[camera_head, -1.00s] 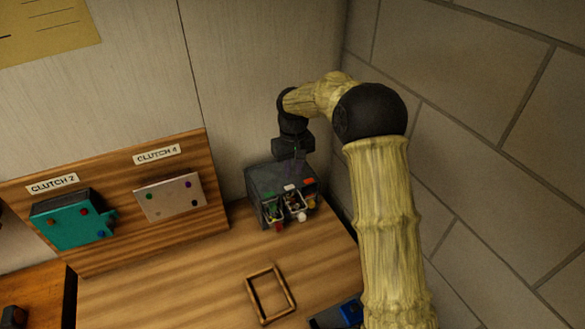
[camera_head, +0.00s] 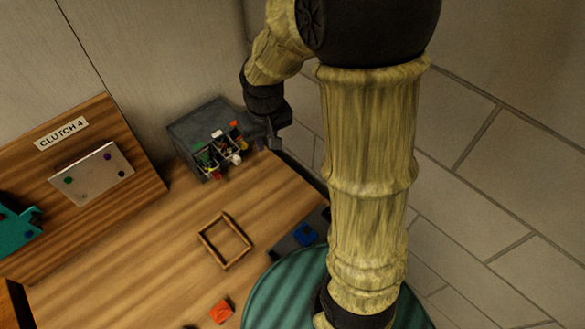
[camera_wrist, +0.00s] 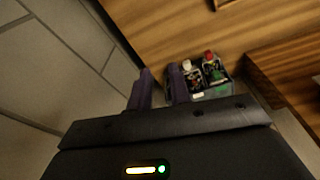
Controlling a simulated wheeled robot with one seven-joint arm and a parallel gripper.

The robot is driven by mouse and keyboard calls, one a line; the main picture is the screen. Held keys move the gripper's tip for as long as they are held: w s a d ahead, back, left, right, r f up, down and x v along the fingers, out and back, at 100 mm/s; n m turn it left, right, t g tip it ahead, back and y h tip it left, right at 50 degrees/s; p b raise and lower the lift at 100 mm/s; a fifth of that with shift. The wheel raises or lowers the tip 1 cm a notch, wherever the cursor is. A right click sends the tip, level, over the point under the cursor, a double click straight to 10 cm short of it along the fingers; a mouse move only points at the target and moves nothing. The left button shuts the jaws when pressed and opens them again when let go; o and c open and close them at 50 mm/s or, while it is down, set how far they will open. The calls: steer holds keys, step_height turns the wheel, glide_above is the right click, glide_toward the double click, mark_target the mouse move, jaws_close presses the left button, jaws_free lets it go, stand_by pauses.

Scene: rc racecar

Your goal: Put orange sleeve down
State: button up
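My gripper (camera_head: 272,140) is at the right side of a dark grey bin (camera_head: 190,128), near the table's back right edge. In the wrist view, its two purple fingers (camera_wrist: 160,72) are apart with nothing seen between them. The bin holds several small red, white and green parts, and also shows in the wrist view (camera_wrist: 217,91). A small orange piece (camera_head: 221,311) lies on the wooden table at the bottom of the head view, away from my gripper. I cannot tell whether it is the orange sleeve.
A wooden frame (camera_head: 224,241) lies flat on the table (camera_head: 150,240). A blue item (camera_head: 305,235) sits on a dark tray right of it. A board labelled CLUTCH 4 (camera_head: 62,133) stands at left. Bare table lies left of the frame.

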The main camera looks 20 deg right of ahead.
steer(key=s+d+m, duration=0.1)
steer(key=s+d, duration=0.2)
steer(key=s, duration=0.7)
steer(key=shift+f+m+t, duration=0.4)
